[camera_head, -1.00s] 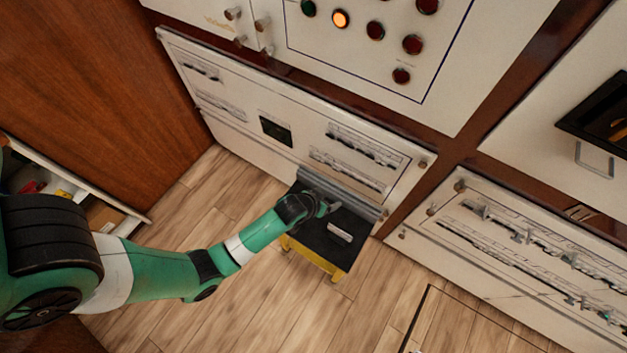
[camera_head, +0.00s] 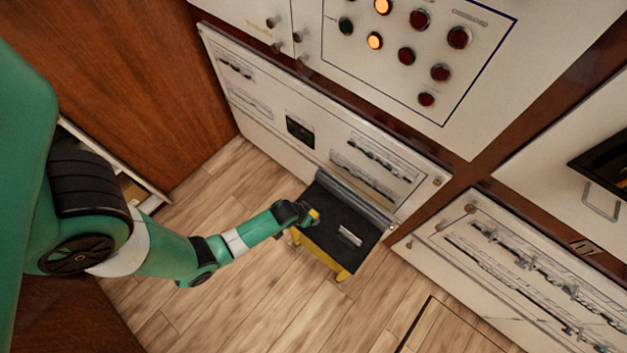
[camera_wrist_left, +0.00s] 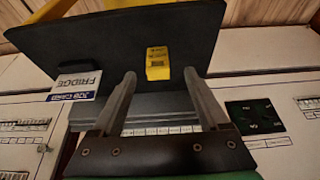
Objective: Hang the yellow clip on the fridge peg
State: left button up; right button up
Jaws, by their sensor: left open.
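The yellow clip (camera_head: 314,215) is a small block with dark print on the black top of a step stool (camera_head: 325,228). In the left wrist view the clip (camera_wrist_left: 157,63) sits between and just beyond the fingertips, apart from both fingers. My left gripper (camera_wrist_left: 160,78) is open and empty; in the head view it (camera_head: 307,214) is at the stool's left side, beside the clip. A white card (camera_wrist_left: 76,84) reading "JOB CARD FRIDGE" lies on the same top, and also shows in the head view (camera_head: 350,236). I cannot make out the fridge peg. My right gripper is not in view.
White breaker panels (camera_head: 240,88) stand behind the stool, with another (camera_head: 455,235) to the right. A panel of lamps (camera_head: 406,55) is above. A low shelf (camera_head: 150,202) is at the left. The wooden floor (camera_head: 290,310) in front is clear.

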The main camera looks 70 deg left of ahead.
aim_at(312, 214)
pick_arm(q)
jog(key=b+x, duration=0.4)
jog(key=x, duration=0.1)
jog(key=shift+w+d, duration=0.1)
jog(key=shift+w, duration=0.1)
grip_shut()
